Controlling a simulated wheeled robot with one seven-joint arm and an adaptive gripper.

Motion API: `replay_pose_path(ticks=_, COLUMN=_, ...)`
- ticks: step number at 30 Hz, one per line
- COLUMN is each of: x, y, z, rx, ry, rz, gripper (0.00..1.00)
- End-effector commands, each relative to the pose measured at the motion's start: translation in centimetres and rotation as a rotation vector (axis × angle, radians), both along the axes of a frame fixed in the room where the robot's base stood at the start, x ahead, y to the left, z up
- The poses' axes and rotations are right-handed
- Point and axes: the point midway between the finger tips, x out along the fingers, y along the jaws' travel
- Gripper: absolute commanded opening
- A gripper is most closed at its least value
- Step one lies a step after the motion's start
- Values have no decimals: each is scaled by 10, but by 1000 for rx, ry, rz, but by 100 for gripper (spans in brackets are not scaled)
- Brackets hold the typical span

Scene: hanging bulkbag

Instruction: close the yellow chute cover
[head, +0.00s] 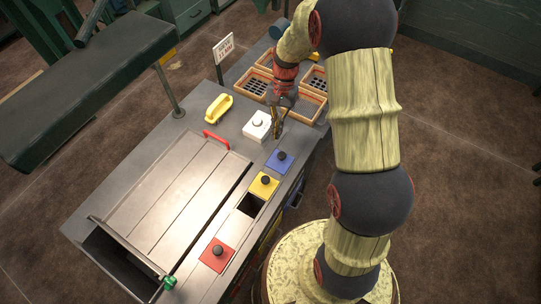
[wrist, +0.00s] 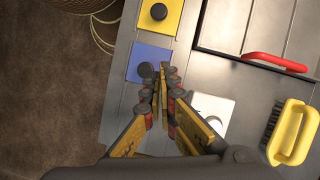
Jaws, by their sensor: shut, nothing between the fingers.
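The yellow chute cover (head: 263,184) is a square plate with a black knob, on the strip along the bench's right side. A dark open chute hole (head: 250,205) shows right beside it, on the side toward the red cover. In the wrist view the yellow cover (wrist: 172,22) is at the top edge, partly cut off; the hole is not visible there. My gripper (head: 278,134) is shut and empty above the bench, beyond the blue cover and apart from the yellow one. In the wrist view its fingertips (wrist: 166,72) are together beside the blue cover's knob.
The blue cover (head: 282,158) lies between my gripper and the yellow cover. The red cover (head: 214,262) is nearer. A white block (head: 257,125), a yellow-handled brush (head: 218,108) and a red-handled panel lid (head: 180,190) are left of my gripper. Wooden crates (head: 308,107) stand behind.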

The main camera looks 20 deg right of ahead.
Motion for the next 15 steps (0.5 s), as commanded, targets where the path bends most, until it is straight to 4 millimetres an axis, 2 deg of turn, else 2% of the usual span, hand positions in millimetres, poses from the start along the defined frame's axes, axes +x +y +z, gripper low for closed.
replay_pose_path(ticks=5, x=-7, y=3, z=-14, rx=-4, ry=11, rz=-12, gripper=0)
replay_pose_path(ticks=15, x=-26, y=18, z=-73, rx=-4, ry=11, rz=-10, gripper=0)
